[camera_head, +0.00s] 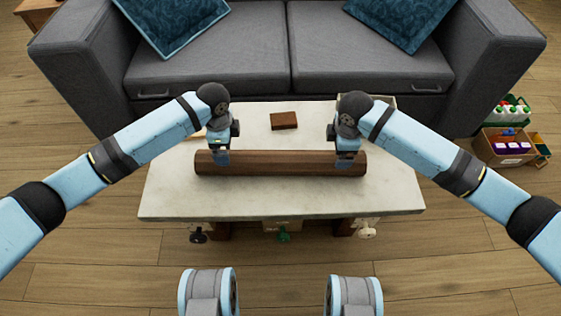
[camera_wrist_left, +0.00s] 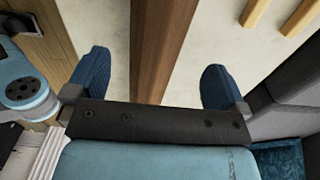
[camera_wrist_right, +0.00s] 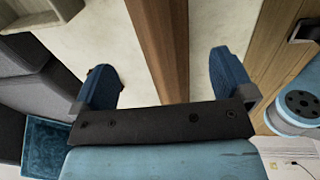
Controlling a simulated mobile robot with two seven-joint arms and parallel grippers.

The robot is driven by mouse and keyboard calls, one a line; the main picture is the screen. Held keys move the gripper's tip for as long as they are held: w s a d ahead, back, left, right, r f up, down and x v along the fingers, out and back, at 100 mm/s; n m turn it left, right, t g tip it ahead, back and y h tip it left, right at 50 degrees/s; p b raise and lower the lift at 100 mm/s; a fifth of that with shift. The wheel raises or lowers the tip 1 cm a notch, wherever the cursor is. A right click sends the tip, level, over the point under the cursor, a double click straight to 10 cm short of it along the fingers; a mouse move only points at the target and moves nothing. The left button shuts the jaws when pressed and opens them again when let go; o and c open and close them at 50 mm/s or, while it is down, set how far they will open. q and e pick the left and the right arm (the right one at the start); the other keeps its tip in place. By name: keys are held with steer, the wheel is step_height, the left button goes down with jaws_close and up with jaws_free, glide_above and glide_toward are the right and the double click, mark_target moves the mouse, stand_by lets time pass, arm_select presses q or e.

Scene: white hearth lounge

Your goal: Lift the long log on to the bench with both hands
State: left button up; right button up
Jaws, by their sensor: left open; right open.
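The long brown log (camera_head: 280,163) lies across the pale stone-topped bench (camera_head: 400,196), running left to right. My left gripper (camera_head: 221,158) is over the log's left part, and my right gripper (camera_head: 347,160) is over its right part. In the left wrist view the log (camera_wrist_left: 161,45) passes between the open blue fingers of my left gripper (camera_wrist_left: 157,84), with a gap on both sides. In the right wrist view the log (camera_wrist_right: 162,45) likewise passes between the open fingers of my right gripper (camera_wrist_right: 165,82), with gaps. Whether the log touches the benchtop is hard to tell.
A small brown block (camera_head: 284,121) lies on the bench behind the log. A pale tray (camera_head: 385,101) is partly hidden behind my right arm. A grey sofa (camera_head: 210,65) with teal cushions stands behind. Crates (camera_head: 507,147) sit on the floor at right.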

mark_target(335, 159)
arm_select(q)
step_height(335, 159, down, 10)
steer(key=shift+r, duration=0.15)
arm_select(e)
steer(key=f, duration=0.6)
steer(key=w+f, duration=0.1)
steer(key=f, duration=0.2)
steer(key=shift+w+f, duration=0.1)
steer(key=shift+f, duration=0.15)
arm_select(q)
steer(key=c, duration=1.7)
arm_select(e)
steer(key=c, duration=1.7)
arm_select(q)
steer(key=shift+r, duration=0.25)
arm_select(e)
steer(key=shift+w+r, duration=0.1)
steer(key=shift+r, duration=0.15)
